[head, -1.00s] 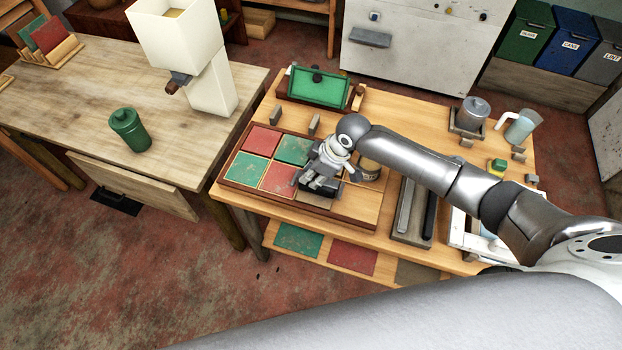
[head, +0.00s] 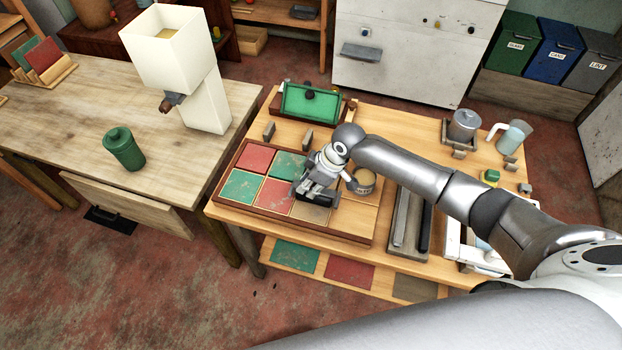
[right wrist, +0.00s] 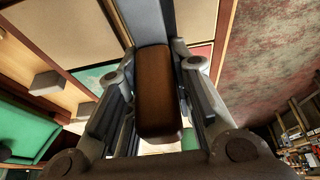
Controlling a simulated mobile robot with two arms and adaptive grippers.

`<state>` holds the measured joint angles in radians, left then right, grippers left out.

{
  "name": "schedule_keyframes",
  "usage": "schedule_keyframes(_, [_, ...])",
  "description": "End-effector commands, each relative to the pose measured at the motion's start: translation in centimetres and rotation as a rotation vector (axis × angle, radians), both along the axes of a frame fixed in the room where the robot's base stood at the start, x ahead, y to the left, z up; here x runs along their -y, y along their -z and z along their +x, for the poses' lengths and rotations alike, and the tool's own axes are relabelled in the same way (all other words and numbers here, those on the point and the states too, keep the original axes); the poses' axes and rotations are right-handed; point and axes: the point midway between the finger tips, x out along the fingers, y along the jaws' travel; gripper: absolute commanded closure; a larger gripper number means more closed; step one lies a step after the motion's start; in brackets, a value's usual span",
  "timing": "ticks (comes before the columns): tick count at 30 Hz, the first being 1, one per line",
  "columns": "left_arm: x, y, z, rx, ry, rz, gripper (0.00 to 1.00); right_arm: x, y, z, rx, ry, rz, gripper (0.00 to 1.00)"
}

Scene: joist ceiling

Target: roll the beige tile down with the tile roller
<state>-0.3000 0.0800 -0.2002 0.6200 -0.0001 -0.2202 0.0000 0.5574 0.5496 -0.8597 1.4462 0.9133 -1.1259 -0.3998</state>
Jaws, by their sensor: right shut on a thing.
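The beige tile (head: 311,213) lies in the front row of the wooden tile board, right of a red tile (head: 276,194). My right gripper (head: 318,185) is over the board, shut on the tile roller's brown handle, which shows in the right wrist view (right wrist: 158,95). The roller's dark drum (head: 318,197) is low over the back part of the beige tile; whether it touches is hard to tell. The gripper and drum hide part of the tile. My left gripper is out of view.
The board (head: 340,238) also holds green and red tiles, with bare spaces at right. A round tin (head: 362,182) stands close right of the gripper. A grey tray (head: 410,225) lies farther right. A green-topped stand (head: 310,101) is behind.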

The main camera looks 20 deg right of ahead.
Motion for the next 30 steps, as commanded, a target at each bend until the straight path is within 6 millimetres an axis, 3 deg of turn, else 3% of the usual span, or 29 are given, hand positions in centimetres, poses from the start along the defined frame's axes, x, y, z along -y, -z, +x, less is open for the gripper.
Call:
schedule_keyframes(4, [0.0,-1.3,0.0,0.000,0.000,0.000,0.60,-0.6,-0.2,-1.0,-0.003,-0.002,0.000,1.00])
schedule_keyframes(24, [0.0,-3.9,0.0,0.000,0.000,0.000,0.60,-2.6,0.1,-3.8,-0.003,-0.001,0.001,1.00])
schedule_keyframes(30, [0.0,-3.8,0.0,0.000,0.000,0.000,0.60,-2.6,0.3,-3.9,-0.001,0.000,0.000,1.00])
